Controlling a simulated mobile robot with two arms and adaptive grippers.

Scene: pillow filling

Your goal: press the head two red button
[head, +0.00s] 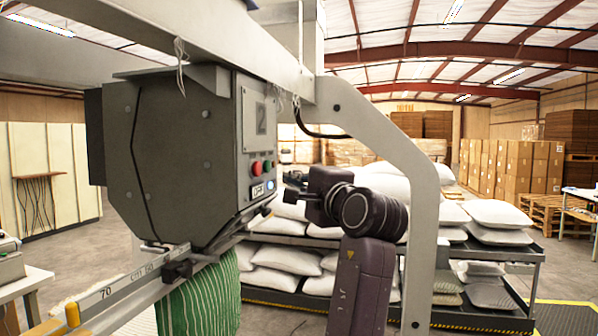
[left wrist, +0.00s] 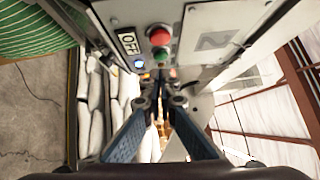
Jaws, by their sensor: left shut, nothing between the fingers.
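The grey machine head (head: 175,150) carries a plate with the number 2 (head: 261,118). Below the plate on its side panel are a red button (head: 256,168) and a green button (head: 268,165). My left gripper (head: 284,197) is shut and empty, to the right of the panel and lower than the red button. In the left wrist view the red button (left wrist: 159,36) lies above the shut fingertips (left wrist: 158,78), with the green button (left wrist: 160,54) between them. The tips appear apart from the red button. My right gripper is not in view.
An OFF label (head: 257,191) and a blue-lit button (head: 270,186) sit low on the panel. A light frame post (head: 420,200) stands right of my left arm. Green striped fabric (head: 205,295) hangs below the head. White sacks (head: 497,213) lie on a rack behind.

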